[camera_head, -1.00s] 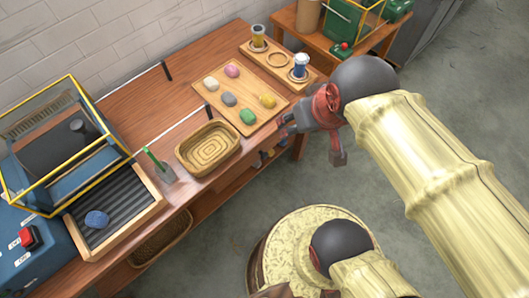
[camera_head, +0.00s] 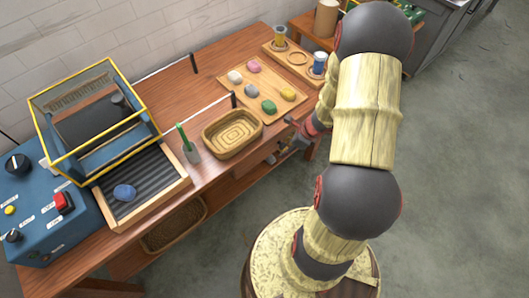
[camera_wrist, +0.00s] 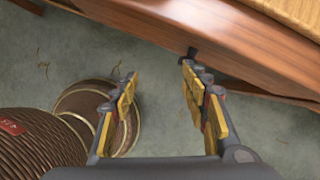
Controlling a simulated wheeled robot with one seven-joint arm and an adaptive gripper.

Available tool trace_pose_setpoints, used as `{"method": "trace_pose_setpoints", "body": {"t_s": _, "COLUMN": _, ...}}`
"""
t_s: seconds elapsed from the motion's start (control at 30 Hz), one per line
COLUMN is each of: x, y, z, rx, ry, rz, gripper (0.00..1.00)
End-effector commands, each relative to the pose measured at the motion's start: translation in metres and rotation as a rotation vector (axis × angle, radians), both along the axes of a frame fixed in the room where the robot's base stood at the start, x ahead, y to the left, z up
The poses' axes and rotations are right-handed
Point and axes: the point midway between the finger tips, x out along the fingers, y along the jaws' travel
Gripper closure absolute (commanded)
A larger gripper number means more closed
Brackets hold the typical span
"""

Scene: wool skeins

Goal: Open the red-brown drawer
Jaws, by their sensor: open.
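In the wrist view, a red-brown wooden front (camera_wrist: 230,45) runs across the upper right, with a small dark knob or handle (camera_wrist: 191,53) at its lower edge. I cannot tell whether this front is the drawer itself or the table edge. My gripper (camera_wrist: 160,75) is open and empty, with its yellow-padded fingers apart. The right fingertip is close to the dark handle; I cannot tell whether they touch. In the head view my gripper (camera_head: 284,148) is at the table's front edge, and my arm partly hides that area.
The wooden table (camera_head: 205,175) carries a board of coloured skeins (camera_head: 284,104), a wicker basket (camera_head: 232,132), a green-handled tool in a holder (camera_head: 187,145) and a blue machine (camera_head: 65,215). Grey floor lies below.

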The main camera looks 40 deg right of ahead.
Motion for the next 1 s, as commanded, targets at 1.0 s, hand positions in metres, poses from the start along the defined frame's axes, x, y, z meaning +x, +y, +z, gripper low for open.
{"method": "trace_pose_setpoints", "body": {"t_s": 1.0, "x": 0.044, "y": -0.044, "z": -0.07, "rx": 0.018, "ry": 0.025, "rz": -0.442, "gripper": 0.54}}
